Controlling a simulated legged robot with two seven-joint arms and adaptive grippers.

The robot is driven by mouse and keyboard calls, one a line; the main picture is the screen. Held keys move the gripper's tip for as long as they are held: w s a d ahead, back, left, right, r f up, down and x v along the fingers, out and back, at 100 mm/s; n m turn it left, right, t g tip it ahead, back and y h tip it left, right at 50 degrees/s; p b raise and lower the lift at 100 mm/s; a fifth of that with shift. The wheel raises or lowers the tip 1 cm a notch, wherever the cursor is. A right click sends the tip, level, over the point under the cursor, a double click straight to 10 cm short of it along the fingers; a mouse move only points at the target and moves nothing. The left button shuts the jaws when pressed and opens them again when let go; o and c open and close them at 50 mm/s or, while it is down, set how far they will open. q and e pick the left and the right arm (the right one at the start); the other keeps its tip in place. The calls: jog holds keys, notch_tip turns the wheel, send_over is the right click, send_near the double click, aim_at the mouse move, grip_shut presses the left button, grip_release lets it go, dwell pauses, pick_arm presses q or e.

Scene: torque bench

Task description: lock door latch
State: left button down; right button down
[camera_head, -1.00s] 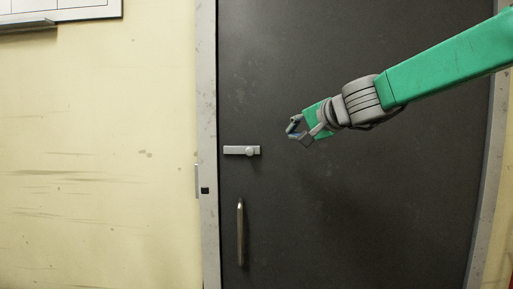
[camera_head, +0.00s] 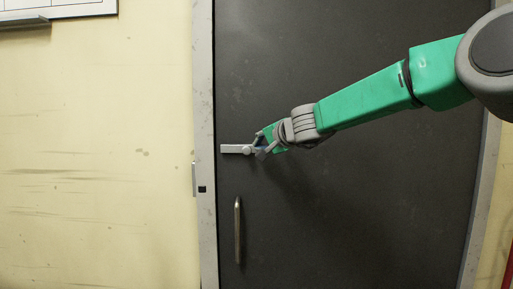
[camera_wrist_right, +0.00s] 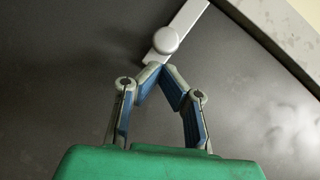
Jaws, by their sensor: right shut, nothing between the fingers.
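The door latch (camera_head: 235,149) is a light grey bar with a round knob, lying level on the dark door (camera_head: 350,210) near its left edge. My right gripper (camera_head: 260,150) is at the latch's right end, by the knob, and partly covers that end. In the right wrist view the latch bar (camera_wrist_right: 188,22) runs up to the right, and its round knob (camera_wrist_right: 165,40) is just past my fingertips (camera_wrist_right: 163,68). The fingertips meet with nothing between them. Whether they touch the knob I cannot tell. My left gripper is not in view.
A vertical bar handle (camera_head: 238,230) is on the door below the latch. The grey door frame (camera_head: 203,100) runs along the left, with a small black square (camera_head: 202,189) on it. A pale wall (camera_head: 90,120) lies beyond, with a board (camera_head: 70,8) at top left.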

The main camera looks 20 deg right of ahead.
aim_at(230, 149)
jog(key=shift+w+a+f, duration=0.2)
jog(key=shift+w+a, duration=0.05)
jog(key=shift+a, duration=0.2)
jog(key=a+p, duration=0.1)
jog(key=a, duration=0.1)
jog(key=w+a+p, duration=0.1)
jog(key=a, duration=0.1)
jog(key=shift+w+a+r, duration=0.1)
jog(key=shift+w+a, duration=0.05)
jog(key=shift+a, duration=0.6)
jog(key=shift+d, duration=0.1)
